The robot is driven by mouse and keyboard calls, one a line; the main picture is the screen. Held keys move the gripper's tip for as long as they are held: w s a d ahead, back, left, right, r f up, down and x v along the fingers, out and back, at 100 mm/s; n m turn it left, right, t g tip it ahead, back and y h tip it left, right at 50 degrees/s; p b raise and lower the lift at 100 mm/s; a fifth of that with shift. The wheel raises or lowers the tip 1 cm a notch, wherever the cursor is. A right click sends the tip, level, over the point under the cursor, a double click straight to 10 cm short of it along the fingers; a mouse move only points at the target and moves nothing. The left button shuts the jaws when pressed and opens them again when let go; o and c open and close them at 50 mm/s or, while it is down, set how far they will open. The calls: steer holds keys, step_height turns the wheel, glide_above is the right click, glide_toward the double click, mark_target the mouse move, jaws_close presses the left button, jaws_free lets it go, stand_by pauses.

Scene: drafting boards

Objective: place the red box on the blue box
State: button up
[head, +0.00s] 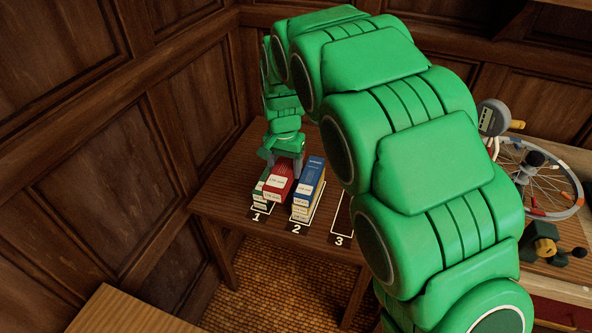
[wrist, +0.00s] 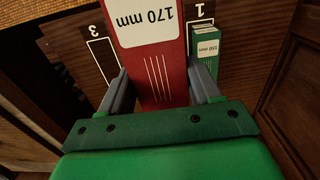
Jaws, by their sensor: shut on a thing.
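The red box (head: 283,171) is between the jaws of my gripper (head: 285,160). In the wrist view the red box (wrist: 165,75) shows a white "170 mm" label, with a finger of my gripper (wrist: 158,80) on each side. In the head view the blue box (head: 311,173) is just right of the red box, in the outline marked 2, with pale-labelled boxes below it. The red box appears above and beside a green box (head: 259,190) at outline 1. I cannot see the blue box in the wrist view.
The green box also shows in the wrist view (wrist: 206,56), to the right. Outline 3 (head: 341,215) looks empty where visible. My arm covers much of the table's right side. A spoked wheel (head: 540,178) and other parts stand on a bench at right. Panelled walls enclose the left.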

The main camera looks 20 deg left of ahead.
steer(key=s+d+r, duration=0.1)
steer(key=d+r, duration=0.3)
steer(key=d, duration=0.6)
glide_toward(310, 176)
steer(key=shift+s+d+f, duration=0.35)
steer(key=shift+s+f, duration=0.25)
steer(key=shift+w+a+f, duration=0.3)
steer(key=shift+w+f, duration=0.3)
steer(key=shift+f, duration=0.15)
steer(key=shift+w+f, duration=0.1)
steer(key=shift+f, duration=1.5)
steer(key=shift+f, duration=0.15)
steer(key=o, duration=1.2)
